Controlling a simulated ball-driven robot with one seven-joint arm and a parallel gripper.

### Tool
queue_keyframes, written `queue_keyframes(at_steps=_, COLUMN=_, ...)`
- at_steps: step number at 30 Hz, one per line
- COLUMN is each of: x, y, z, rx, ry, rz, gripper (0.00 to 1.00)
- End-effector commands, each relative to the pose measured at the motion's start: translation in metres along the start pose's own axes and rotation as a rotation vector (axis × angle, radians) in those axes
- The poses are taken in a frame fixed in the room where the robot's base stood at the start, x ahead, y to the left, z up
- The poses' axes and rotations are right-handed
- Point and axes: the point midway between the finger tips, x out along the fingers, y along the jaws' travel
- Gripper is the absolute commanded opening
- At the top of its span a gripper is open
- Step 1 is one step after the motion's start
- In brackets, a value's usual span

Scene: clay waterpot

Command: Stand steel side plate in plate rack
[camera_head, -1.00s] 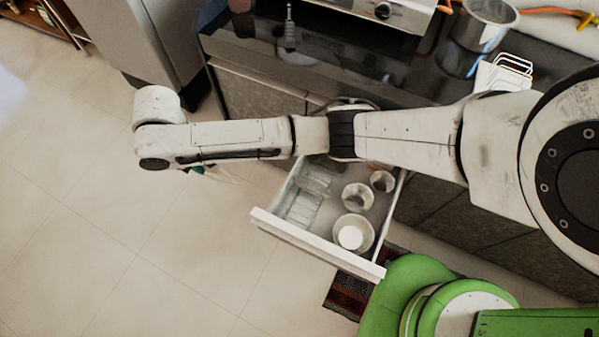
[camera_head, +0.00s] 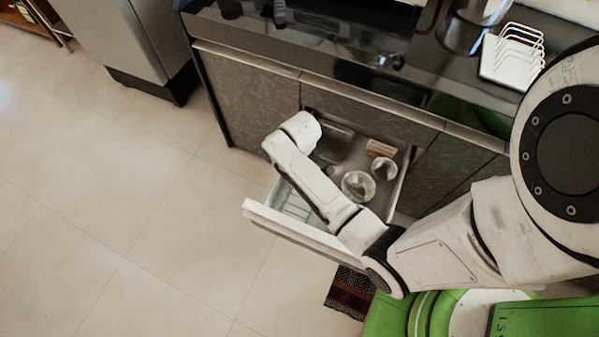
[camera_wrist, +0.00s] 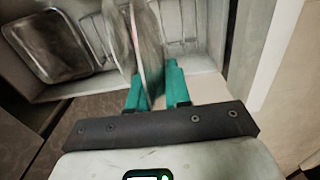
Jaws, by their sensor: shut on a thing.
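My gripper (camera_wrist: 158,92) has its teal fingers shut on the steel side plate (camera_wrist: 149,48), which stands nearly edge-on between them in the wrist view. The plate is over the open drawer (camera_wrist: 208,88); I cannot tell whether it touches anything in there. In the head view my arm hides the gripper and the plate. A white wire rack with upright loops (camera_head: 515,55) stands on the counter at the upper right. A pale slotted rack (camera_head: 292,203) lies at the left in the drawer, and slots like it show behind the plate in the wrist view.
The drawer holds a dark metal tray (camera_wrist: 45,45), a round bowl (camera_head: 358,186) and a smaller cup (camera_head: 384,168). The drawer front (camera_head: 300,235) sticks out over the floor. A metal pot (camera_head: 463,35) stands on the counter. The floor at left is clear.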

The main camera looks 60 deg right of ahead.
Motion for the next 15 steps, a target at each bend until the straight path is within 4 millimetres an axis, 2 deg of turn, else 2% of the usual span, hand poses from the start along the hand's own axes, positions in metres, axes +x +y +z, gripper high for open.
queue_keyframes(at_steps=1, x=0.013, y=0.001, z=0.001, rx=0.000, ry=-0.002, rz=-0.001, gripper=0.00)
queue_keyframes(at_steps=4, x=0.030, y=0.001, z=0.000, rx=0.000, ry=-0.002, rz=0.000, gripper=0.00)
queue_keyframes(at_steps=11, x=0.051, y=0.001, z=0.000, rx=0.000, ry=0.002, rz=0.001, gripper=0.00)
queue_keyframes(at_steps=15, x=0.071, y=0.001, z=0.001, rx=0.001, ry=0.001, rz=0.001, gripper=0.00)
